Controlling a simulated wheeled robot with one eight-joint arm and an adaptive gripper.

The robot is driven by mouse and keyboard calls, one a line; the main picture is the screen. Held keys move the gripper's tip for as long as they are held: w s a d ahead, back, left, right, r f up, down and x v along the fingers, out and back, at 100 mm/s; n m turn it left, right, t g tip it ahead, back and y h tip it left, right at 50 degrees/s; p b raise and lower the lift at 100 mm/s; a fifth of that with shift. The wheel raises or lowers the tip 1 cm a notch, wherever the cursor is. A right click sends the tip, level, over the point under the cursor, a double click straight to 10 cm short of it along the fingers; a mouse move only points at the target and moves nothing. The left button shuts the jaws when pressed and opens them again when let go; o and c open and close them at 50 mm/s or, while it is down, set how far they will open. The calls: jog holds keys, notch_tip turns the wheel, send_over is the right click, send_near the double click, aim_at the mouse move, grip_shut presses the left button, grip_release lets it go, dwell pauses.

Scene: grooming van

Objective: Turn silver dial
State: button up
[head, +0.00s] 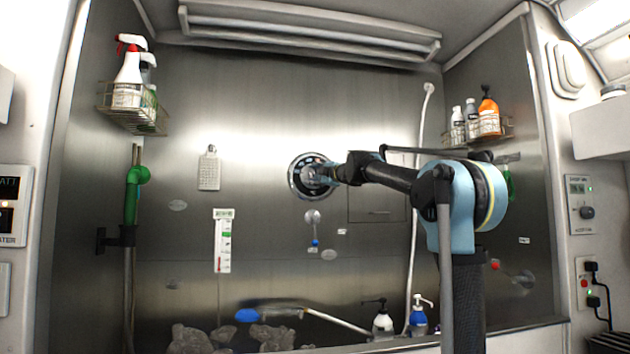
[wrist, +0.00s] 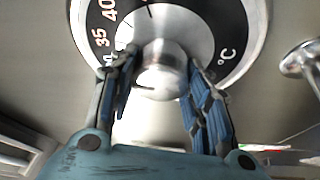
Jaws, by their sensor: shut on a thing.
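The silver dial (wrist: 160,78) is a round metal knob in the middle of a black and silver temperature plate (wrist: 236,28) marked 35, 40 and °C. In the head view the round plate (head: 296,183) is on the steel back wall, and my gripper (head: 325,174) reaches it from the right and hides part of it. In the wrist view my gripper (wrist: 160,85) has its two blue-padded fingers on either side of the knob, shut on it. The knob's front end shows between the fingers; the contact of the pads is partly hidden.
A small lever fitting (head: 312,217) sits just below the dial, and shows at the right in the wrist view (wrist: 303,60). A hose (head: 416,190) hangs right of it. Wire shelves with bottles (head: 131,85) are at both sides. A thermometer card (head: 223,240) is lower left.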

jog(key=shift+s+f+n+g+h, duration=0.1)
jog(key=shift+n+g+h, duration=0.4)
jog(key=shift+n, duration=1.3)
jog(key=shift+a, duration=0.1)
jog(key=o, duration=1.1)
jog(key=shift+c, duration=0.2)
jog(key=v, duration=1.2)
jog(key=shift+w, duration=0.25)
jog(key=shift+d, duration=0.25)
